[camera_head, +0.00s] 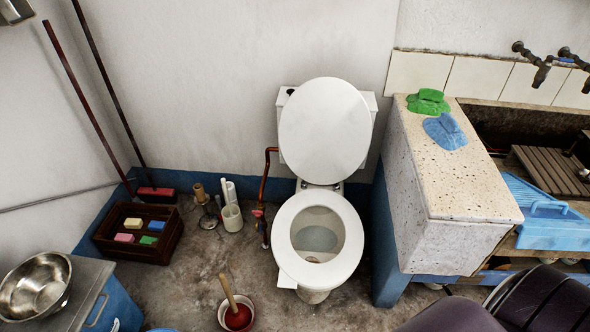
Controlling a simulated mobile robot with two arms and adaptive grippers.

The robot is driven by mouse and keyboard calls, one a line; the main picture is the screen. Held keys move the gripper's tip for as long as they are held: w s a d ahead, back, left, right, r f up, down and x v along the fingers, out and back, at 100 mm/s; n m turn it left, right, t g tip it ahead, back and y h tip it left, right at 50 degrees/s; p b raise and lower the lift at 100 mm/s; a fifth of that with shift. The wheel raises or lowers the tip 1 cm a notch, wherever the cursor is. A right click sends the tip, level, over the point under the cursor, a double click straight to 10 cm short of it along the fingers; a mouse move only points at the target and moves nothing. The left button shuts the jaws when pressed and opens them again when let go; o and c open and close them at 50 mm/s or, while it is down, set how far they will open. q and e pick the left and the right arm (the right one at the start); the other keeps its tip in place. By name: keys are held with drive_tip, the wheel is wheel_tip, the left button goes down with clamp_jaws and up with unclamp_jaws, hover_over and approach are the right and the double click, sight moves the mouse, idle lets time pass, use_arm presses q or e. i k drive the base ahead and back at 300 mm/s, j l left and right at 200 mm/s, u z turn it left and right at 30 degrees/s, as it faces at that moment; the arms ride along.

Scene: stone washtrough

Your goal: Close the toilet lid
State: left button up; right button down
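The white toilet (317,262) stands against the back wall, left of the stone washtrough. Its lid (325,130) is up, leaning back against the cistern (366,102). The seat ring (287,252) is down on the bowl, and the open bowl with water shows through it. Neither of my grippers is in view, so nothing of mine is seen touching the lid.
A plunger (238,316) stands in a pot in front and left of the toilet. A brush holder (232,217) and red pipe (267,190) are on its left. A speckled stone block (455,180) bounds its right. A wooden crate (165,247) sits farther left.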

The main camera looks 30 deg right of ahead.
sight(326, 134)
drive_tip(key=l+z, duration=0.1)
drive_tip(key=z, duration=1.3)
drive_tip(key=i+j, duration=0.05)
